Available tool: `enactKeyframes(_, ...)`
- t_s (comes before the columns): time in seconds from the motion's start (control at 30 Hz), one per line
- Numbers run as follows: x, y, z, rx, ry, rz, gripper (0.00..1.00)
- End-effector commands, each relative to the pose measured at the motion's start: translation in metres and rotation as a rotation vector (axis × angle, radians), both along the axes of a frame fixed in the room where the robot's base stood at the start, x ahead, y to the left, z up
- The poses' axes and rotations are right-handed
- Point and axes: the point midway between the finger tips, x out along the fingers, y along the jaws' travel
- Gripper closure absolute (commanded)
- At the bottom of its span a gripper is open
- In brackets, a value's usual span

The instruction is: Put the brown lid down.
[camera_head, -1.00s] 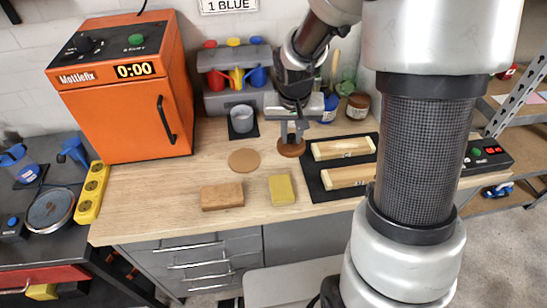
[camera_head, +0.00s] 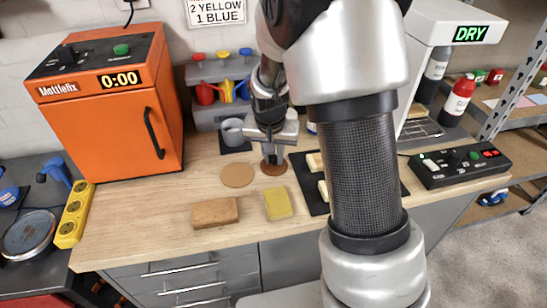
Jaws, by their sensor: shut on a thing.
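The brown lid (camera_head: 273,168) is a dark reddish-brown disc at the wooden bench top. My gripper (camera_head: 272,156) points down over it with its fingers shut on the lid's top. The lid looks level and at or very near the bench surface; I cannot tell whether it touches. It is just right of a lighter tan round disc (camera_head: 237,175) lying flat on the bench.
A brown block (camera_head: 215,213) and a yellow block (camera_head: 278,204) lie in front. A black mat (camera_head: 312,197) is right, partly behind my arm. A grey cup (camera_head: 232,133) stands behind. The orange oven (camera_head: 104,137) is left. A black control box (camera_head: 460,164) is right.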

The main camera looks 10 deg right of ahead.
Motion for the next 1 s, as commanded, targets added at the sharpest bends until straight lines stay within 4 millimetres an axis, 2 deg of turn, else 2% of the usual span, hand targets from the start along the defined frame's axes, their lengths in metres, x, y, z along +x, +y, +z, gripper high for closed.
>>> enactKeyframes(0.37, 0.000, 0.000, -0.007, 0.000, 0.000, 0.000, 1.00)
enactKeyframes(0.4, 0.000, 0.000, -0.005, 0.000, 0.000, 0.000, 0.75)
enactKeyframes(0.47, 0.000, 0.000, -0.005, 0.000, 0.000, 0.001, 0.64)
enactKeyframes(0.5, 0.000, 0.000, -0.005, 0.000, 0.000, 0.001, 0.63)
enactKeyframes(0.77, 0.000, 0.000, -0.004, 0.000, 0.000, 0.001, 0.63)
enactKeyframes(0.87, 0.000, 0.001, 0.003, 0.001, -0.002, 0.001, 0.63)
enactKeyframes(1.0, -0.005, 0.004, 0.026, 0.001, -0.006, 0.002, 0.63)
